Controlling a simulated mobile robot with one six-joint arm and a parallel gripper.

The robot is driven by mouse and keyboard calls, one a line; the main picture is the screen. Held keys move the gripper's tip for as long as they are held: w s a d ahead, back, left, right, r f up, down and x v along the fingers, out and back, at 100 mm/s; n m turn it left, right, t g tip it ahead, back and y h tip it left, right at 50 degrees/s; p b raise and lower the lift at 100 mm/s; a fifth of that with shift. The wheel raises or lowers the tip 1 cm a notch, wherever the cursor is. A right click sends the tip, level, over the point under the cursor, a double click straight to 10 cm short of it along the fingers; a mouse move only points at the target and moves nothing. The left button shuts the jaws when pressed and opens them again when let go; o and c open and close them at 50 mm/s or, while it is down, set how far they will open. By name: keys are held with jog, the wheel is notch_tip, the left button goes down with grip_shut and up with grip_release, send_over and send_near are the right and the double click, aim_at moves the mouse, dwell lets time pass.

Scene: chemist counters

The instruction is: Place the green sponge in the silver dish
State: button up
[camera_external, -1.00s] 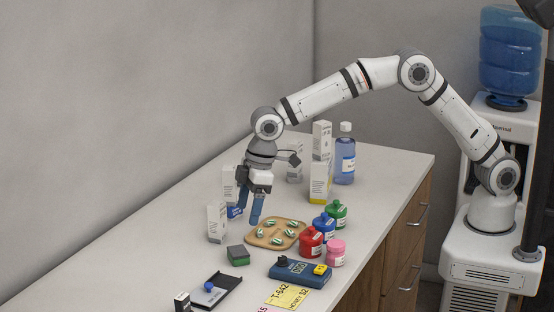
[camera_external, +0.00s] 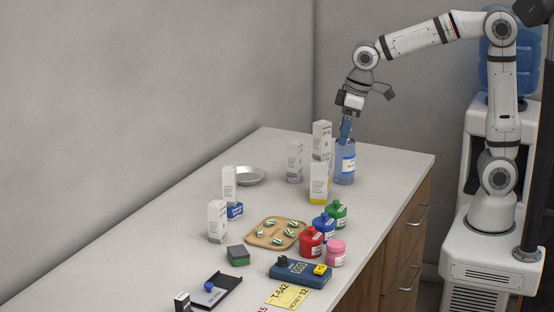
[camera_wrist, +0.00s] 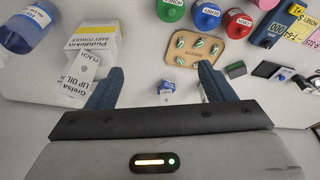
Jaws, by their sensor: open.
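The green sponge (camera_external: 238,256), with a dark grey top, lies on the counter at the front, left of the wooden tray. It also shows small at the right in the wrist view (camera_wrist: 236,70). The silver dish (camera_external: 248,176) sits empty toward the back left of the counter, partly hidden by a white box; I cannot make it out in the wrist view. My gripper (camera_external: 346,130) is open and empty, high at the back right by the clear blue bottle, far from both sponge and dish. Its blue fingers (camera_wrist: 160,74) stand apart in the wrist view.
Tall white boxes (camera_external: 319,182) and the blue bottle (camera_external: 345,166) stand near my gripper. A wooden tray (camera_external: 252,239) with capsules and several coloured bottles (camera_external: 311,242) fill the middle. A white box (camera_external: 217,222) stands behind the sponge. The counter's left front is bare.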

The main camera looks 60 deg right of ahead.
jog(key=s+d+m, duration=0.1)
jog(key=s+d, duration=0.5)
jog(key=s, duration=0.2)
jog(key=shift+s+d+m, duration=0.15)
jog(key=shift+d+m, duration=0.2)
jog(key=shift+m, duration=0.05)
jog(key=shift+o, duration=0.4)
jog(key=s+d+f+m, duration=0.2)
jog(key=s+d+f, duration=0.1)
jog(key=s, duration=0.6)
jog(key=shift+s+d+h, duration=0.3)
jog(key=shift+d+h, duration=0.1)
jog(key=shift+d, duration=0.4)
jog(key=shift+f, duration=0.1)
jog(key=shift+w, duration=0.1)
